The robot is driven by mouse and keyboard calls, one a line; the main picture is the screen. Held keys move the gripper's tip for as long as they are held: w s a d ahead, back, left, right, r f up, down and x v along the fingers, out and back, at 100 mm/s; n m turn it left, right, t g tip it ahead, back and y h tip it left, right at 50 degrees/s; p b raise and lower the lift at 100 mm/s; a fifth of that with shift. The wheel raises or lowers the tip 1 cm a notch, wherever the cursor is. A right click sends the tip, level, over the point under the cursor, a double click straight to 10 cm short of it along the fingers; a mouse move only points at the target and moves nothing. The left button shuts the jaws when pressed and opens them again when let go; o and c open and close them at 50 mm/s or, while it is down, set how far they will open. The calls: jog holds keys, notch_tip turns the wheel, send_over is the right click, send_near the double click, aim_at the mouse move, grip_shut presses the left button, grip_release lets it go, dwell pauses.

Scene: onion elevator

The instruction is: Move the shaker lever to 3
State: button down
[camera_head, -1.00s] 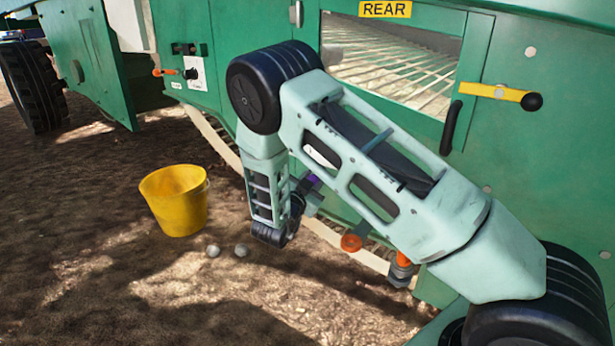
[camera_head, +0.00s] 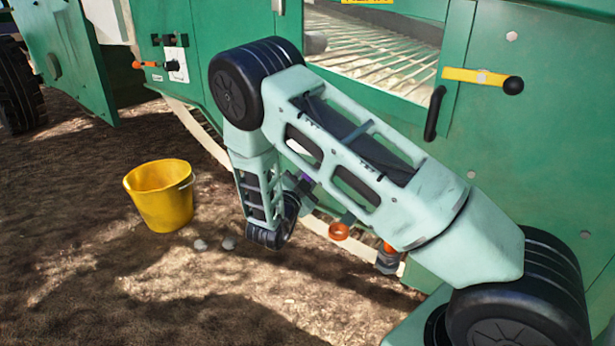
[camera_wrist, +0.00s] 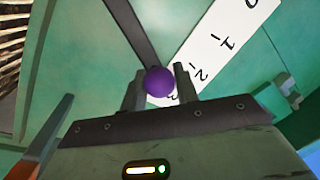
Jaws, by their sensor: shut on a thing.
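The shaker lever shows in the wrist view as a dark bar (camera_wrist: 130,28) with a purple ball knob (camera_wrist: 160,82) at its end. My gripper (camera_wrist: 159,74) is shut on the knob, one finger on each side. A white scale plate (camera_wrist: 212,48) lies beside the lever, with 0, 1 and 2 readable. A further mark past 2 is partly hidden by the knob and right finger. The knob sits by that end of the scale. In the head view, my arm mostly hides the lever; only a little purple shows.
The green machine side (camera_head: 560,150) stands close behind my arm. A yellow handle with a black knob (camera_head: 482,78) and an orange ring-like part (camera_head: 338,231) are on it. A yellow bucket (camera_head: 160,205) and two small round things (camera_head: 214,243) are on the ground at left.

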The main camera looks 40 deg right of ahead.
jog(key=c, duration=1.1)
grip_release()
jog(key=shift+s+f, duration=0.1)
jog(key=p+v, duration=0.6)
jog(key=v, duration=1.1)
jog(key=shift+s+a+p, duration=0.2)
jog(key=shift+p, duration=0.15)
